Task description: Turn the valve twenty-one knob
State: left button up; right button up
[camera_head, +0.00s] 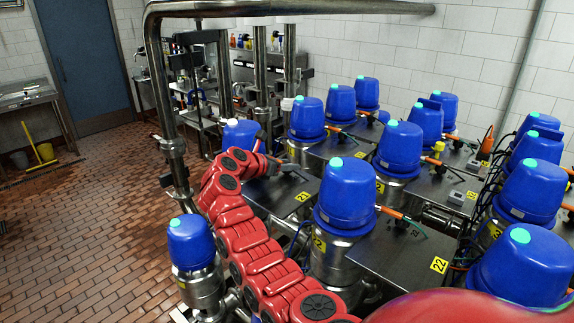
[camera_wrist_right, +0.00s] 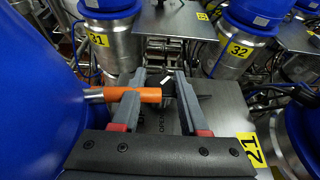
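The yellow 21 label (camera_wrist_right: 252,152) shows upside down on a grey metal plate (camera_wrist_right: 225,105) in the right wrist view. An orange knob or handle (camera_wrist_right: 143,95) with a dark end reaches right from the big blue cap (camera_wrist_right: 35,100) over this plate. My right gripper (camera_wrist_right: 160,73) is open, its two grey fingers apart, with the orange part crossing the left finger and ending between them. Contact cannot be told. In the head view my right gripper (camera_head: 290,170) is over the plate with a yellow label (camera_head: 303,196), beside a blue cap (camera_head: 240,134). My left gripper is out of view.
More blue-capped valves stand close around, including those labelled 31 (camera_wrist_right: 98,40) and 32 (camera_wrist_right: 240,50). The valve by plate 22 (camera_head: 346,205) stands right of my arm. A steel pipe frame (camera_head: 163,95) rises at the left. The tiled floor (camera_head: 90,220) is open.

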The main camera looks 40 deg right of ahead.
grip_shut()
